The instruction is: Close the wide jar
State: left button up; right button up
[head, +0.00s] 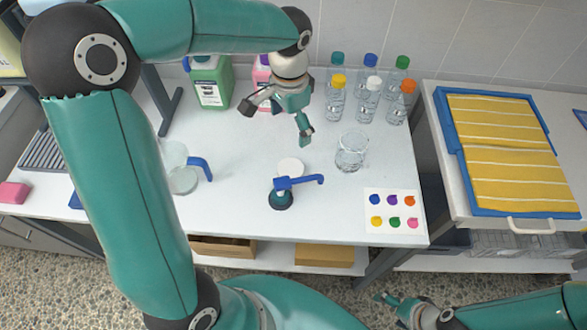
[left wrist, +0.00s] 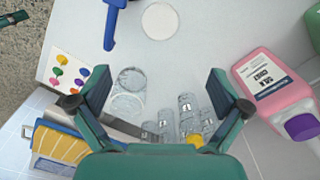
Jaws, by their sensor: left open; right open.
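A clear, wide glass jar (head: 352,151) stands upright on the white table with no lid on it. It also shows in the left wrist view (left wrist: 127,98). A round white disc, apparently a lid (head: 290,167), lies flat on the table left of the jar; it also shows in the left wrist view (left wrist: 160,21). My left gripper (head: 277,122) is open and empty above the table, behind the disc and left of the jar. Its spread fingers frame the left wrist view (left wrist: 160,92). My right gripper (head: 392,308) is open and empty, low in front of the table.
A blue-handled pump (head: 297,183) stands just in front of the disc. A blue-handled glass vessel (head: 181,172) is at left. Several capped bottles (head: 367,98), a green jug (head: 212,84) and a pink jug (left wrist: 270,86) line the back. A colour-dot card (head: 395,211) lies front right.

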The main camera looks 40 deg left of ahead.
pick_arm(q)
send_over(290, 168)
notch_tip(290, 168, down, 11)
jog(key=shift+d+f, duration=0.1)
jog(key=shift+f, duration=0.05)
jog(key=shift+f, duration=0.15)
notch_tip(290, 168, down, 5)
jog(key=shift+s+p, duration=0.1)
jog(key=shift+p, duration=0.3)
dwell(0.3)
jog(key=c, duration=0.7)
